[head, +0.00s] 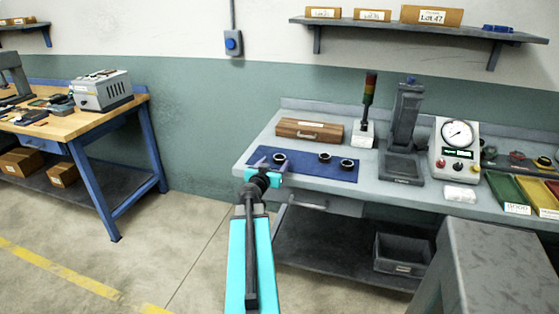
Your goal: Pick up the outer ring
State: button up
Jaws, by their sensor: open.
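Several small dark rings lie on a blue mat (300,172) on the grey workbench. One ring (279,158) is near the mat's left part, close to my gripper. A second ring (324,157) is right of the mat's middle, and a third ring (346,164) is near its right end. I cannot tell which of them is the outer ring. My gripper (266,163) is open over the left end of the mat, with its fingers beside the left ring. I see nothing held between them, and I cannot tell whether they touch the ring.
A wooden box (310,131) sits behind the mat. A signal light (368,110), a grey press (406,130) and a gauge box (455,150) stand to the right. Green and yellow trays (507,190) are at far right. A grey block (495,270) stands in the right foreground.

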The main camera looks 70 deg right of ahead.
aim_at(281, 155)
jog(key=shift+w+d+p, duration=0.15)
jog(key=shift+d+p, duration=0.5)
jog(key=shift+d, duration=0.4)
jog(key=shift+d+f+p, duration=0.2)
jog(key=shift+d+p, duration=0.15)
jog(key=shift+d, duration=0.45)
jog(key=shift+d+f+p, duration=0.2)
jog(key=shift+d+p, duration=0.15)
jog(key=shift+d, duration=0.4)
jog(key=c, duration=1.2)
